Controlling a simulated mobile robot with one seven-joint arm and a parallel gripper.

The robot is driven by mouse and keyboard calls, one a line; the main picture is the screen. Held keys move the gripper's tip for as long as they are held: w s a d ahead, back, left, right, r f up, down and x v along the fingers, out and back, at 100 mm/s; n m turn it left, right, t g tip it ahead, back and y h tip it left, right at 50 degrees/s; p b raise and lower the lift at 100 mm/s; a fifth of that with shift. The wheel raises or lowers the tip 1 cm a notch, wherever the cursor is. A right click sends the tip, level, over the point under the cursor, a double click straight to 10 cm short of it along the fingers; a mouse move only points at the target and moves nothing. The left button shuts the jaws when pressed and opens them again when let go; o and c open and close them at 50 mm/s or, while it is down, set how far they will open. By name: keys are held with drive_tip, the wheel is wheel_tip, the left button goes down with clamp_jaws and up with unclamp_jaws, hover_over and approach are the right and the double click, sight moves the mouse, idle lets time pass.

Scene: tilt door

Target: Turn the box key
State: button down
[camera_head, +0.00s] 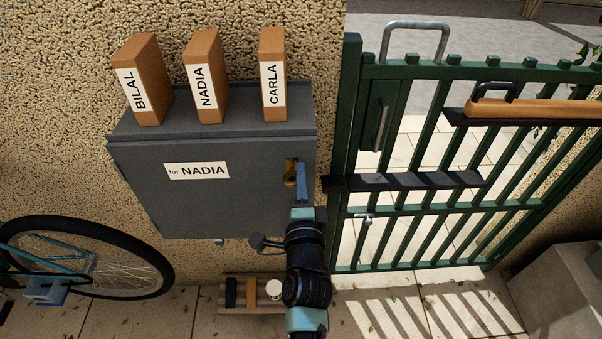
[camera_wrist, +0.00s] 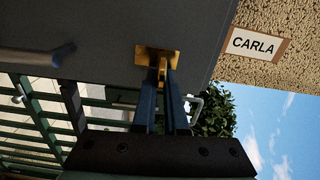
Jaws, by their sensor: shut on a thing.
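The grey metal box (camera_head: 230,205) is mounted on the wall, with a label reading "for NADIA" (camera_head: 196,171) on its front. A brass lock plate with the key (camera_head: 291,172) is at the right side of the box front. My gripper (camera_head: 301,182) is at the lock, its blue fingers shut on the key. In the wrist view the gripper fingers (camera_wrist: 164,92) close on the brass key (camera_wrist: 162,68) in front of its plate (camera_wrist: 157,56). The fingers hide much of the key. The box door (camera_wrist: 100,30) lies flat against the box.
Three orange blocks labelled BILAL (camera_head: 142,80), NADIA (camera_head: 206,76) and CARLA (camera_head: 273,74) stand on the box top. A green barred gate (camera_head: 352,150) is close on the right. A bicycle wheel (camera_head: 85,257) is at lower left. A low slatted stand (camera_head: 255,307) holds small items below.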

drive_tip(key=shift+f+m, duration=0.1)
drive_tip(key=shift+m, duration=0.3)
drive_tip(key=c, duration=1)
unclamp_jaws()
drive_tip(key=shift+o, duration=0.2)
drive_tip(key=s, duration=1.3)
